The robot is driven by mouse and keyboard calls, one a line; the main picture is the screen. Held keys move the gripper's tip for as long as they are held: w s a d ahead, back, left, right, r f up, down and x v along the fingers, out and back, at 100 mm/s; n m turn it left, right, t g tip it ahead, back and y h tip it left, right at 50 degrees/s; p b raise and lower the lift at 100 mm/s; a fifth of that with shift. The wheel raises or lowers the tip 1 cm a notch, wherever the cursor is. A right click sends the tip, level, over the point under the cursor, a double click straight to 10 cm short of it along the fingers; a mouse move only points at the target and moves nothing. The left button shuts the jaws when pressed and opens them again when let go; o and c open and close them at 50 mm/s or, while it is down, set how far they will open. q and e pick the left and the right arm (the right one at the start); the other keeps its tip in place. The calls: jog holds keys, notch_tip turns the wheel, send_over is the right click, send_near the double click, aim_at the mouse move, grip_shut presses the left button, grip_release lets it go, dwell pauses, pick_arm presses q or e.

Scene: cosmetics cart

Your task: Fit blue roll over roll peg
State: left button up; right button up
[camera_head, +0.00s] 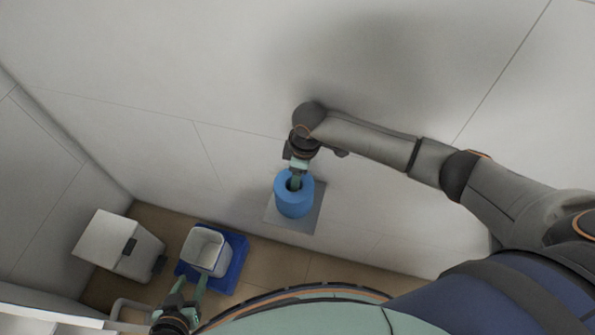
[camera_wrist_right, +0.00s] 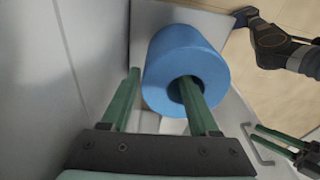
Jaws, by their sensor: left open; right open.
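The blue roll (camera_head: 294,200) is at the grey plate (camera_head: 312,218) on the pale wall, with its open end toward my right gripper. My right gripper (camera_head: 296,178) is open at the roll. In the right wrist view, one green finger reaches into the hole of the roll (camera_wrist_right: 208,62) and the other is outside, beside its rim. I cannot tell whether either finger touches the roll. No peg shows; the roll and fingers cover the plate's middle. My left gripper (camera_head: 190,283) is open and empty, low at the left, well away from the roll.
A white bin (camera_head: 205,248) stands on a blue base (camera_head: 238,262) just above my left gripper in the picture. A white box (camera_head: 118,245) with dark parts is left of it. The wall around the plate is bare.

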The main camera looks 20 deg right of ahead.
notch_tip(320, 180, up, 12)
jog(key=d, duration=0.1)
jog(key=shift+s+d+r+p, duration=0.15)
jog(key=shift+d+r+p, duration=0.1)
jog(key=shift+p, duration=0.2)
jog(key=shift+f, duration=0.1)
jog(key=shift+m+t+y, duration=0.4)
jog(key=shift+y, duration=0.3)
jog(key=s+a+f, duration=0.2)
jog(key=s+a, duration=0.1)
jog(key=s+a+f, duration=0.1)
jog(key=s, duration=0.1)
jog(key=shift+s+a, duration=0.1)
jog(key=shift+a, duration=0.2)
jog(key=s+d+f+m+t+h, duration=0.2)
jog(key=s+d+m, duration=0.8)
jog(key=s, duration=0.5)
jog(key=w+a+f+t+y, duration=0.1)
jog(key=w+a+f+t, duration=0.1)
jog(key=f, duration=0.3)
jog(key=w+a+f+t, duration=0.1)
jog(key=w+f+t, duration=0.1)
jog(key=f, duration=0.4)
jog(key=shift+a+f+n+t+y, duration=0.3)
jog(key=shift+a+n+t+y, duration=0.1)
jog(key=shift+t, duration=0.5)
jog(key=shift+w, duration=0.1)
jog(key=shift+c, duration=0.3)
